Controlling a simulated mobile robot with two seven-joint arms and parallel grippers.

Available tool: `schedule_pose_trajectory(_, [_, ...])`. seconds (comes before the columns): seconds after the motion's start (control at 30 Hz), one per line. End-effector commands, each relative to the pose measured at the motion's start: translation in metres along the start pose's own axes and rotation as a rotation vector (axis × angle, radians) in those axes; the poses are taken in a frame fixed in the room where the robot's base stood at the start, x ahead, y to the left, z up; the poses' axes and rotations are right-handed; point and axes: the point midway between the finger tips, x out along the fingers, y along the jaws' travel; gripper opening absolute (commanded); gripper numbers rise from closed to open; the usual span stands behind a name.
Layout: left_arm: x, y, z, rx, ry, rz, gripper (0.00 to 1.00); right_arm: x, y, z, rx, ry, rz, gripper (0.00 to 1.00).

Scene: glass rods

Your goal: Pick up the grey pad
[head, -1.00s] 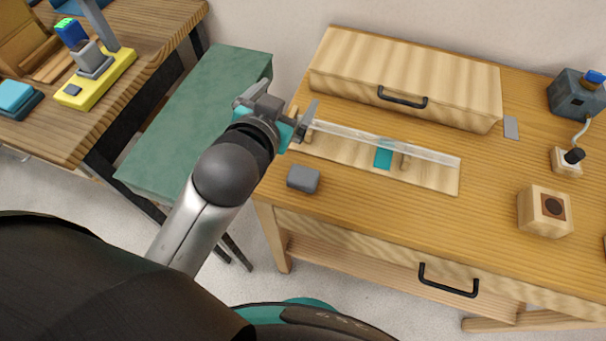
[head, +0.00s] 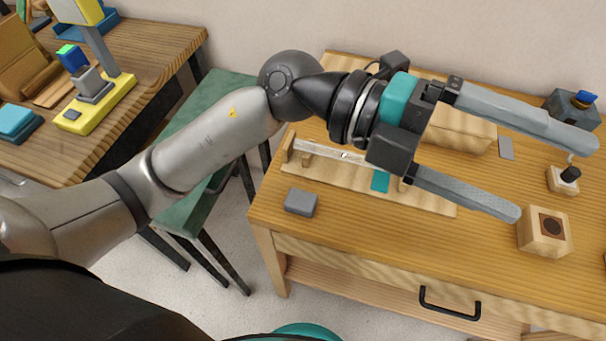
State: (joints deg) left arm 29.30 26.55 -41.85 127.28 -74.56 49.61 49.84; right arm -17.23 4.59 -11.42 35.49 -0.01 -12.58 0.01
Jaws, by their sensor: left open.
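A small grey block-like pad (head: 301,203) lies on the wooden table near its front left corner, with nothing on it. My left gripper (head: 543,178) is open, its two long grey fingers spread and pointing right, high above the table. It is well to the right of the pad and holds nothing that I can see. A flat grey plate (head: 506,148) lies at the back right, between the fingers in the picture. My right gripper is out of view.
A wooden rack (head: 320,170) with a glass rod and a teal patch (head: 380,181) is behind the pad, partly hidden by my arm. A wooden drawer box (head: 455,133) stands at the back. A wooden block (head: 544,232) with a dark disc is at right.

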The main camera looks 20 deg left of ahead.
Motion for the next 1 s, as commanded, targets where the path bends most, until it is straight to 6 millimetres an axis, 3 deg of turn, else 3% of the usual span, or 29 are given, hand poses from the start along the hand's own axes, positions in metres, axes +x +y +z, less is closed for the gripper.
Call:
schedule_pose_trajectory(0.17, [-0.024, 0.075, 0.001, 0.038, 0.065, 0.469, 1.0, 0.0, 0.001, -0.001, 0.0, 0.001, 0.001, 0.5])
schedule_pose_trajectory(0.3, [-0.074, 0.121, 0.016, 0.027, 0.039, 0.844, 1.0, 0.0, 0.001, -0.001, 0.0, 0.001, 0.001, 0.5])
schedule_pose_trajectory(0.37, [-0.101, 0.135, 0.025, 0.011, 0.007, 1.001, 1.0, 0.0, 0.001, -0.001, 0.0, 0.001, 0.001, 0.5])
schedule_pose_trajectory(0.5, [-0.164, 0.147, 0.041, -0.035, -0.094, 1.309, 1.0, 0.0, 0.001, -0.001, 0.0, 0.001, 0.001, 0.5])
schedule_pose_trajectory(0.63, [-0.205, 0.146, 0.049, -0.077, -0.181, 1.489, 1.0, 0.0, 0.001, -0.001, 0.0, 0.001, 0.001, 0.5])
schedule_pose_trajectory(0.83, [-0.227, 0.15, 0.052, -0.105, -0.227, 1.581, 1.0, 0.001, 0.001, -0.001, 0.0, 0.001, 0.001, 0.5])
schedule_pose_trajectory(1.0, [-0.227, 0.184, 0.054, -0.109, -0.224, 1.58, 1.0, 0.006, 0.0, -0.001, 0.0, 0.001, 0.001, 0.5])
